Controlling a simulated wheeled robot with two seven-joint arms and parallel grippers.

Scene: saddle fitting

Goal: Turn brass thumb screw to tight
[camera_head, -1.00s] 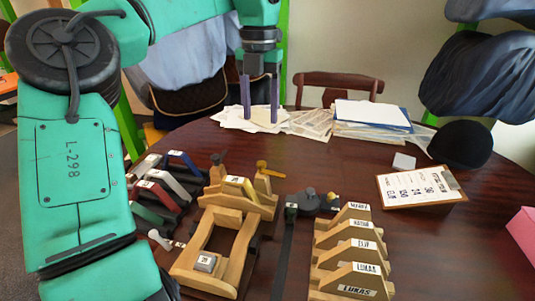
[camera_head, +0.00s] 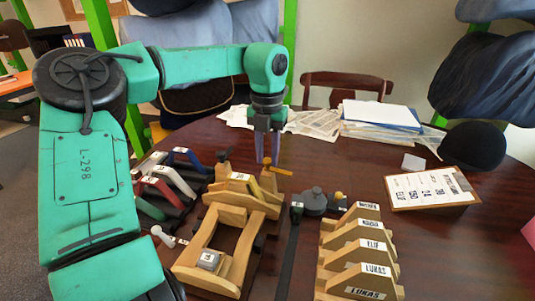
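The brass thumb screw (camera_head: 281,171) sticks up at the back right of the wooden saddle fixture (camera_head: 240,215), its flat head pointing right. My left gripper (camera_head: 267,161) points straight down just above and behind the screw's head. Its two purple fingers stand apart with a narrow gap, and I see nothing between them. Whether the fingertips touch the screw I cannot tell. A dark knob (camera_head: 222,157) stands at the fixture's back left. My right gripper is not in view.
Red, blue and green clamp-like pieces (camera_head: 170,180) lie left of the fixture. A dark strap (camera_head: 289,245) and labelled wooden stands (camera_head: 362,250) are on the right. Papers (camera_head: 380,115), a clipboard (camera_head: 430,188) and a black cap (camera_head: 473,147) lie further back.

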